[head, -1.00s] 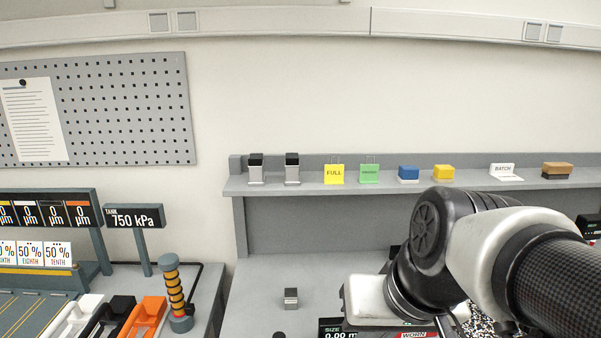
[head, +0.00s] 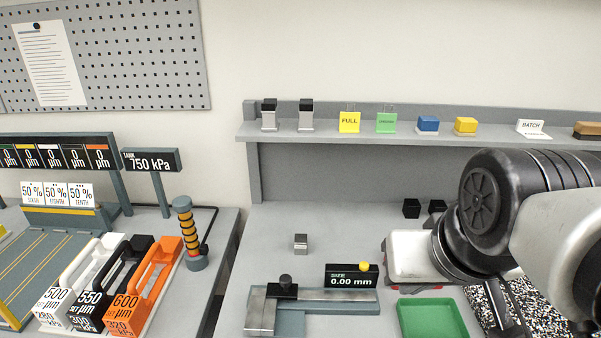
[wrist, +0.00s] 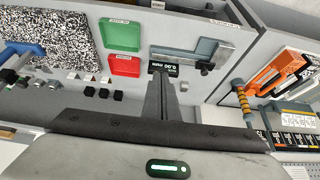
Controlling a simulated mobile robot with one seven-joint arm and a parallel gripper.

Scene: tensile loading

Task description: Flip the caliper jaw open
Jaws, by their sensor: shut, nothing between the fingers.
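The caliper (head: 342,297) lies on the bench at the bottom of the head view. It has a steel bar and jaw at its left and a black knob (head: 285,281) on top. Its black display (head: 352,281) reads SIZE 0.00 mm. In the wrist view the caliper (wrist: 222,52) lies past my fingertips, with the display (wrist: 163,63) near them. My gripper (wrist: 161,73) is shut and empty, apart from the caliper knob. In the head view my arm stands to the right of the caliper.
A green tray (head: 433,318) lies right of the caliper; a red tray (wrist: 123,66) lies beside it. A small grey block (head: 301,243) stands behind the caliper. A speckled board (wrist: 55,45) is near the trays. The shelf (head: 225,130) runs along the back.

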